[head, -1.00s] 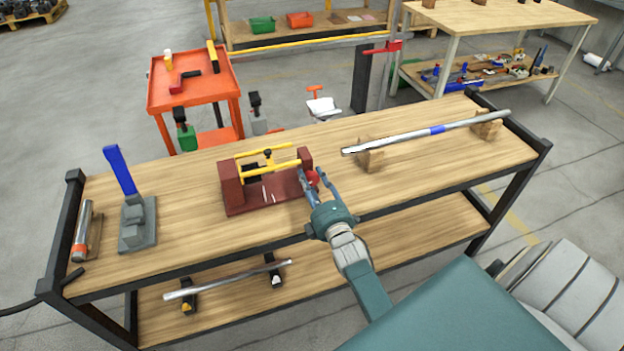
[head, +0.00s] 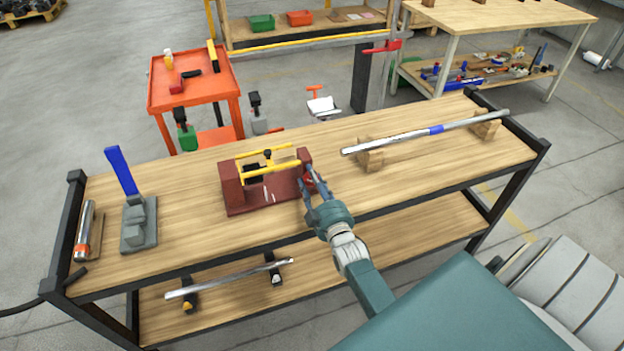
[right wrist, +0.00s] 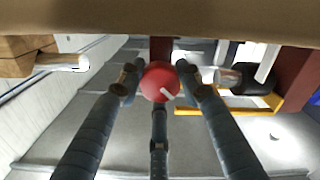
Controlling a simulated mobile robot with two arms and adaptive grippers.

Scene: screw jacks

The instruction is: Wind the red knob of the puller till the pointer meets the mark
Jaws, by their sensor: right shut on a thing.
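The puller is a dark red frame (head: 232,188) with yellow bars (head: 271,170), standing on the bench. Its red knob is at the right end, mostly hidden by my fingers in the head view. In the right wrist view the round red knob (right wrist: 160,82) shows a short pale line on its face. My right gripper (head: 309,184) has its fingers around the knob and is shut on it. Small pale marks (head: 267,195) show on the puller's base, too small to tell pointer from mark. My left gripper is not in view.
A steel bar with a blue band (head: 437,130) lies on wooden blocks at right. A grey fixture with a blue handle (head: 121,170) and a metal cylinder (head: 84,230) stand at left. The bench top (head: 185,205) is clear between fixture and puller.

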